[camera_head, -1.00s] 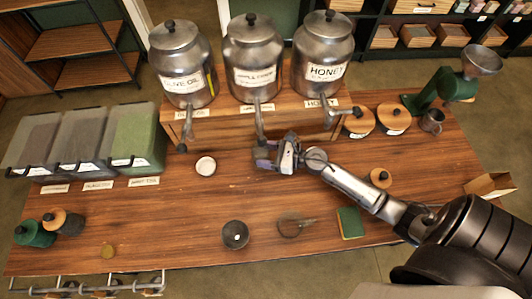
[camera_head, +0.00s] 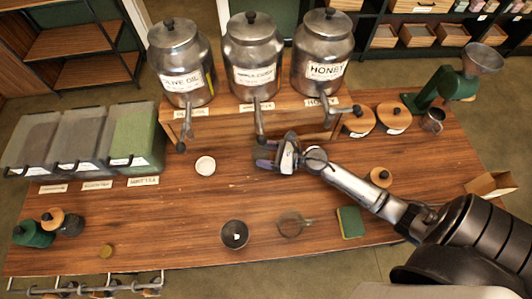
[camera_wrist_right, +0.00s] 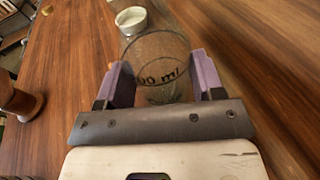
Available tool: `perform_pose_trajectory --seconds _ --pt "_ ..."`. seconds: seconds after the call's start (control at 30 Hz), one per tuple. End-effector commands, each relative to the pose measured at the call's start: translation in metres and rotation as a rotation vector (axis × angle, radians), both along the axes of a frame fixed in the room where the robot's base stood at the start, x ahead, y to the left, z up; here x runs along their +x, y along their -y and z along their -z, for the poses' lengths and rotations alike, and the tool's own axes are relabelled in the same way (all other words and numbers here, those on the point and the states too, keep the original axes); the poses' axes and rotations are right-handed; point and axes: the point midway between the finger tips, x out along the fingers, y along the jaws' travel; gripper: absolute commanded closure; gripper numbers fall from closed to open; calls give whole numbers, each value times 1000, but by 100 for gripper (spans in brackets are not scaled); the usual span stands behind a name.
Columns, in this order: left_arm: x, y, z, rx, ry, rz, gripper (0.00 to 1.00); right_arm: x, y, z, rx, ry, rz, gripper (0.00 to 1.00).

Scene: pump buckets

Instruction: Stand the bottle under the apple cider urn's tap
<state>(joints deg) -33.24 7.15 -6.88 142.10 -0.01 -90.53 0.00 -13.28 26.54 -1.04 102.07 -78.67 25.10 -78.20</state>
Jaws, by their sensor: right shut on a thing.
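The apple cider urn (camera_head: 253,60) stands in the middle of three metal urns, and its tap (camera_head: 260,124) hangs over the front of the wooden stand. My right gripper (camera_head: 267,158) is just in front of and below that tap. In the right wrist view my right gripper (camera_wrist_right: 158,85) is shut on the clear bottle (camera_wrist_right: 157,50), with a purple pad at each side and dark "ml" lettering on the glass. The bottle is barely visible in the head view, so I cannot tell whether it touches the table. My left gripper is not in view.
The olive oil urn (camera_head: 181,65) and honey urn (camera_head: 322,55) flank the cider urn. A small white dish (camera_head: 205,165) lies left of my gripper, and it also shows in the wrist view (camera_wrist_right: 131,19). A dark bowl (camera_head: 234,234) and green sponge (camera_head: 350,222) lie nearer the front.

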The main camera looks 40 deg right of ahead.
Motion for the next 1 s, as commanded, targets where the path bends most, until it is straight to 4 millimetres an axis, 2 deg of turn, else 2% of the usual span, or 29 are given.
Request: perform_pose_trajectory --seconds 0.3,0.33,0.6,0.87,1.0 --pt "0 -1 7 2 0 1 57 0 0 7 0 1 0 60" --pt "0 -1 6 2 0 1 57 0 0 5 0 1 0 36" --pt "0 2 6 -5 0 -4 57 0 0 5 0 0 0 10" --pt "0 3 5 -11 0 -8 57 0 0 5 -1 0 0 9" --pt "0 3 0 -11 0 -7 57 0 0 -6 -3 0 -1 9"
